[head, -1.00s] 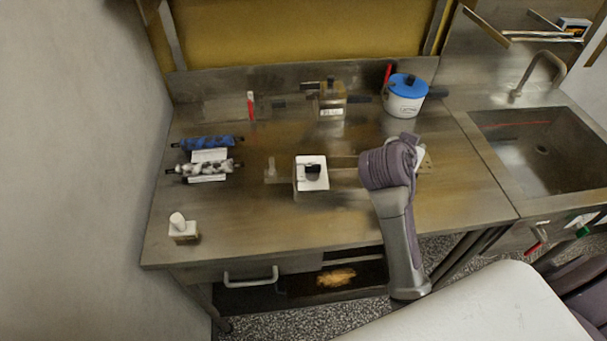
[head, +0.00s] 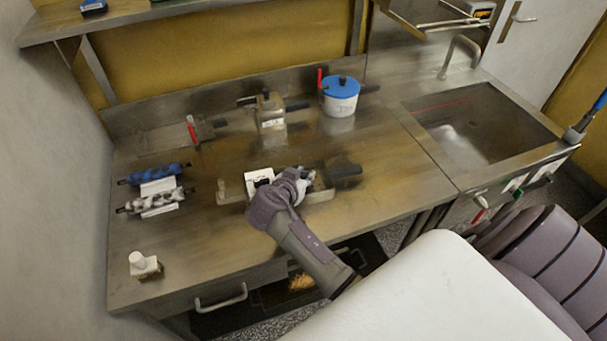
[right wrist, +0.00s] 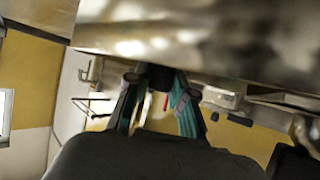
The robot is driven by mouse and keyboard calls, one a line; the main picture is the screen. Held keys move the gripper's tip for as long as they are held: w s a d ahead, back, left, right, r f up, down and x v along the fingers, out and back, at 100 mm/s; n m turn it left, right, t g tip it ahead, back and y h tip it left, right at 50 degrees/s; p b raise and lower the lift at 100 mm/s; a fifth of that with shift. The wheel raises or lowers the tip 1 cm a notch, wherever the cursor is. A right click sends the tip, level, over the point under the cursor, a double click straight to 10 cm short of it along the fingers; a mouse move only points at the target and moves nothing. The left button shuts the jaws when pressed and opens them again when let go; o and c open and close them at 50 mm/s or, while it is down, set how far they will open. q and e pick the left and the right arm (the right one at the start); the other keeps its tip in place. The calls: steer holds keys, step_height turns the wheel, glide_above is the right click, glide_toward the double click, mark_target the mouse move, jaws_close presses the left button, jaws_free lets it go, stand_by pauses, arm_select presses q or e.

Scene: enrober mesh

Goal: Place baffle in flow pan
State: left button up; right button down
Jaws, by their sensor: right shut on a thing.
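The flow pan (head: 232,192) is a long shallow metal tray in the middle of the steel table. A white square piece with a black part on top (head: 257,178) is at the pan's left half. My right gripper (head: 307,179) is low over the pan's right half, its arm coming from the front. In the right wrist view its fingers (right wrist: 158,105) are shut on a dark piece (right wrist: 158,76), likely the baffle, mostly hidden. A black bar (head: 345,170) shows just beyond the pan's right end; I cannot tell what it joins. My left gripper is not in view.
Blue (head: 155,174) and grey-white (head: 155,199) rollers lie at the left. A blue-lidded pot (head: 341,97), a brass-coloured box (head: 270,112) and a red-handled tool (head: 191,129) are at the back. The sink (head: 480,125) is at the right.

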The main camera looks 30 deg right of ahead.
steer(key=shift+f, duration=0.35)
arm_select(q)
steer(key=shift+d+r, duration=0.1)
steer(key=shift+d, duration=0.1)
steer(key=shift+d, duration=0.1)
arm_select(e)
steer(key=shift+f, duration=0.2)
steer(key=c, duration=1)
jaws_free()
steer(key=shift+r, duration=0.15)
